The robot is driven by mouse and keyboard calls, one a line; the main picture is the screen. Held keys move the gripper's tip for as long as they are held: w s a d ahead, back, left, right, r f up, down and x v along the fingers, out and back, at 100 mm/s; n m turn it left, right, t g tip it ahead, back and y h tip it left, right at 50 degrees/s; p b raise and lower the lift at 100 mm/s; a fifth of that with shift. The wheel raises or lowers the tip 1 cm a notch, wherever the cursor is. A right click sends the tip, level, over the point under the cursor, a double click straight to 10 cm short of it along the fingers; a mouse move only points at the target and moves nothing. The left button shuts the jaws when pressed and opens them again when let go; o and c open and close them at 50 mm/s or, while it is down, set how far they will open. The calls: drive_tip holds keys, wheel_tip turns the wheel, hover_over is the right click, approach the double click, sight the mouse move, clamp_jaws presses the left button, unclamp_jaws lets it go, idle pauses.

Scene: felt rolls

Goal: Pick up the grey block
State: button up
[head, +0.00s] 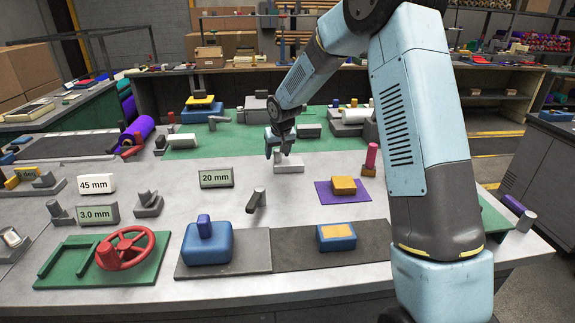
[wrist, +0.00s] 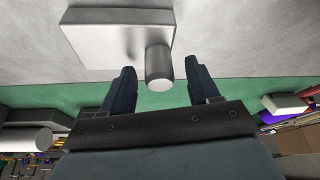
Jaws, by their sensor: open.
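A light grey block (head: 289,166) lies on the grey table at the near edge of the green mat, behind the purple mat. I take it for the grey block, though other grey pieces are about. My gripper (head: 277,153) points down just above and at the left of this block in the head view, partly hiding it. In the wrist view the block (wrist: 100,32) is at the upper left, with a short grey cylinder (wrist: 158,70) at its corner. The cylinder appears between my two open, spread fingers; I cannot tell whether they touch it.
A "20 mm" sign (head: 216,178) stands left of the block. An orange block (head: 343,185) sits on a purple mat (head: 330,197) in front. A pink cylinder (head: 371,157) stands at the right. A dark grey slanted piece (head: 256,200) is nearer. Bare table lies between these.

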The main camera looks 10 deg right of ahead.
drive_tip(key=shift+w+f, duration=0.1)
drive_tip(key=shift+f, duration=0.05)
clamp_jaws()
idle(0.5)
